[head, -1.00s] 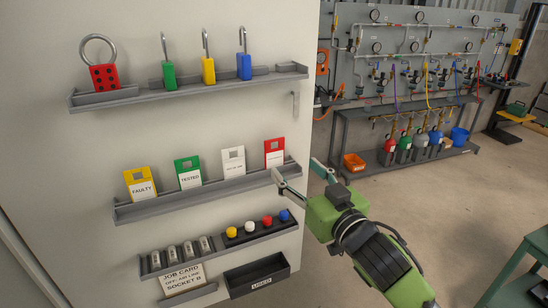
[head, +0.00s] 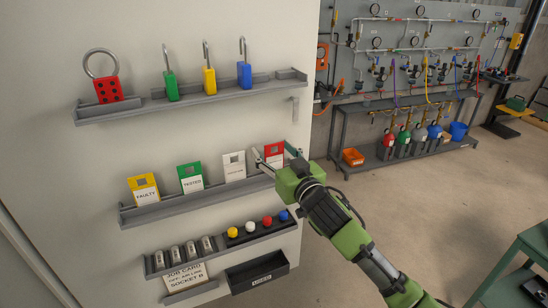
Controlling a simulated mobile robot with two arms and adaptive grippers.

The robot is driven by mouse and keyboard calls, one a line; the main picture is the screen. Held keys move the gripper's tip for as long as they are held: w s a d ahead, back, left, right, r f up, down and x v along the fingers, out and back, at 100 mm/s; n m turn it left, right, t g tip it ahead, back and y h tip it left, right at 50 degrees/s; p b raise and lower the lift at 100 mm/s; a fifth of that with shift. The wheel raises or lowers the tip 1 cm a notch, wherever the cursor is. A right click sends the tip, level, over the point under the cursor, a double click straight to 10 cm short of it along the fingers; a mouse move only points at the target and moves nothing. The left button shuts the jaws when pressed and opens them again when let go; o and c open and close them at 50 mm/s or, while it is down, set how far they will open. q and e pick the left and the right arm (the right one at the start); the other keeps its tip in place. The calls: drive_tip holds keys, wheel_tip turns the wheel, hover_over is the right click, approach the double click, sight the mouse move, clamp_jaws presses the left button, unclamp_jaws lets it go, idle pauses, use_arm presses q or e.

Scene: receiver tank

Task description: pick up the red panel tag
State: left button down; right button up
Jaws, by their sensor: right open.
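The red panel tag (head: 274,149) has a red top and a white lower part, and stands at the right end of the middle shelf (head: 160,212). My right gripper (head: 276,157) is at this tag, with one finger at its left side and the other at its right. The gripper is open. Whether either finger touches the tag cannot be told. The gripper body hides the tag's lower right part and the shelf's right end. My left gripper is not in view.
Left of the red tag stand a white tag (head: 234,167), a green tag (head: 190,177) and a yellow tag (head: 144,189). Padlocks and a red hasp (head: 108,89) stand on the upper shelf. Below are coloured knobs (head: 267,221) and a black bin (head: 258,273).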

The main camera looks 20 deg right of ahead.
drive_tip(key=c, duration=0.9)
drive_tip(key=shift+c, duration=0.2)
